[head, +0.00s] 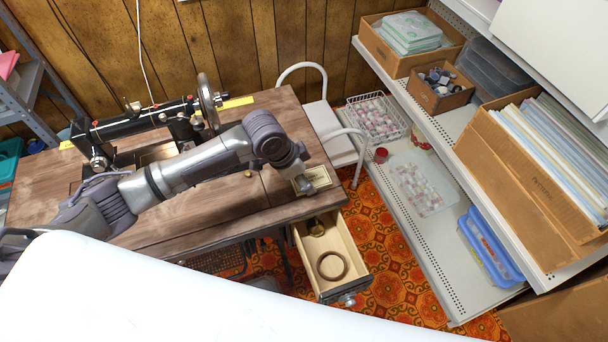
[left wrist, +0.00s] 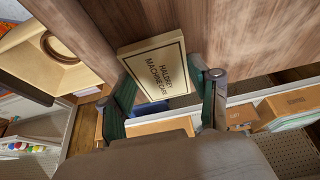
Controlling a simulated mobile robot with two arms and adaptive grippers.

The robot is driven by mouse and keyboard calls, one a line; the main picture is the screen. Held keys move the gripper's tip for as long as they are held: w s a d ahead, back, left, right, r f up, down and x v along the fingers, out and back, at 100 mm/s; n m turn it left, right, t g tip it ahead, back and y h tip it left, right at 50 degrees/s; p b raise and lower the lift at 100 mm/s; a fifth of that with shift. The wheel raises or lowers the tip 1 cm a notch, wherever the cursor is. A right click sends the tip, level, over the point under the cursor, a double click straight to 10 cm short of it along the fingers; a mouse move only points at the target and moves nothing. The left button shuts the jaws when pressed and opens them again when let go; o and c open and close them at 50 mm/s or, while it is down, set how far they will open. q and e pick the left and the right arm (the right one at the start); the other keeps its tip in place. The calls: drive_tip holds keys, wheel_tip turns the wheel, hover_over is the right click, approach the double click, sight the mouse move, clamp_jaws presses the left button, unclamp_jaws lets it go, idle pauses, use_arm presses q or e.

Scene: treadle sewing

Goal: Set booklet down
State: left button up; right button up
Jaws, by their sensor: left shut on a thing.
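The booklet (head: 317,180) is cream with a dark border, and its cover reads "HALDREY MACHINE CARE" in the left wrist view (left wrist: 157,66). My left gripper (head: 302,184) is shut on the booklet, with its green-sided fingers (left wrist: 165,88) on either side of it. The booklet is at the right end of the wooden sewing table (head: 215,215), near the edge. I cannot tell whether it touches the tabletop. My right gripper is not in view.
A black sewing machine (head: 140,124) with a handwheel stands at the table's back left. An open drawer (head: 355,255) below the table's right end holds a brown ring (head: 332,266). Shelves (head: 440,230) with boxes stand at the right. The tabletop's front is mostly clear.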

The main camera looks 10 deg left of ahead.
use_arm(q)
drive_tip(key=shift+f, duration=0.15)
drive_tip(key=o, duration=1.2)
drive_tip(key=shift+c, duration=0.2)
drive_tip(key=v, duration=1.2)
drive_tip(key=shift+p, duration=0.3)
